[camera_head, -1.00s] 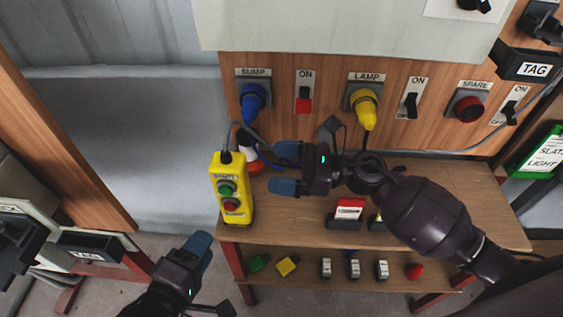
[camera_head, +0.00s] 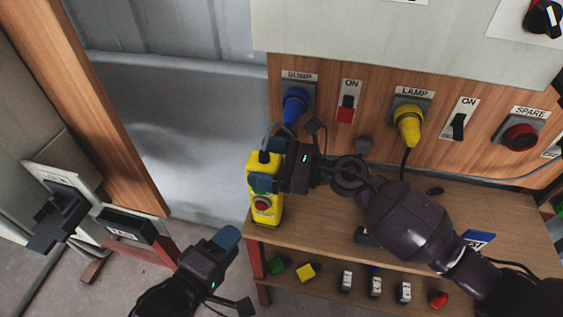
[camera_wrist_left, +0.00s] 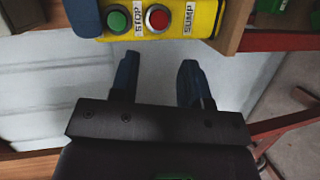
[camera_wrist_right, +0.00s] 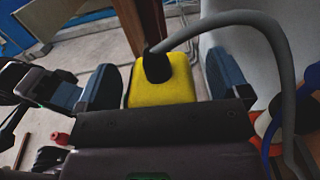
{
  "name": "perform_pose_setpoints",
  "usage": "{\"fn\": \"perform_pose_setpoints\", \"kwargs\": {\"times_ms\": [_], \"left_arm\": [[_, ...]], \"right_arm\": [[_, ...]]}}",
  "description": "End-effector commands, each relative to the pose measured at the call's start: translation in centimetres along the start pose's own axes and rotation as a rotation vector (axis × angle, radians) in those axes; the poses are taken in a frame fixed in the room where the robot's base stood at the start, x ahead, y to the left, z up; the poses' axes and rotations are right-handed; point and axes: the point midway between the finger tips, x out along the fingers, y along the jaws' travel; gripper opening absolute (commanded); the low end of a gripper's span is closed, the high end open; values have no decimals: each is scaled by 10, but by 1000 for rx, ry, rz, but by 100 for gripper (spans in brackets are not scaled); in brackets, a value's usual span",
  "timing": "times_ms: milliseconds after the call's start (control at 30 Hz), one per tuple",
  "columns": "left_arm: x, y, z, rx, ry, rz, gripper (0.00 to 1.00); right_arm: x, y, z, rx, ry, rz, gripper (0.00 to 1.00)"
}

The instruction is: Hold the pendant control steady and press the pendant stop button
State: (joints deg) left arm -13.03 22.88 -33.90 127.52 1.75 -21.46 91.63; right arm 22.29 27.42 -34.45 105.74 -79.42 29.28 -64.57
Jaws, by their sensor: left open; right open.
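The yellow pendant control (camera_head: 276,208) hangs upright at the bench's left corner, with a grey cable from its top. Its red stop button (camera_head: 262,203) shows in the head view and, beside the green button (camera_wrist_left: 117,19), in the left wrist view. My right gripper (camera_wrist_right: 163,88) is open, with the pendant's upper part between its fingers. One finger crosses the pendant's front near the green button in the head view. I see narrow gaps beside the pendant in the right wrist view. My left gripper (camera_head: 228,240) is open and empty, below and in front of the pendant, apart from it.
The wooden bench (camera_head: 320,215) extends right, with a lower shelf holding several small items. Behind it, a panel carries the blue sump plug (camera_head: 295,105), the yellow lamp plug (camera_head: 409,125) and switches. A lever box (camera_head: 57,205) stands at left.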

Motion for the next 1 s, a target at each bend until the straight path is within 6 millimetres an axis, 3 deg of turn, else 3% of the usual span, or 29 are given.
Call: {"fn": "perform_pose_setpoints", "kwargs": {"times_ms": [367,800,1000], "left_arm": [[0,0,0,0,0,0,43],[0,0,0,0,0,0,43],[0,0,0,0,0,0,13]], "right_arm": [[5,0,0,1,0,0,94],[4,0,0,1,0,0,28],[4,0,0,0,0,0,27]]}}
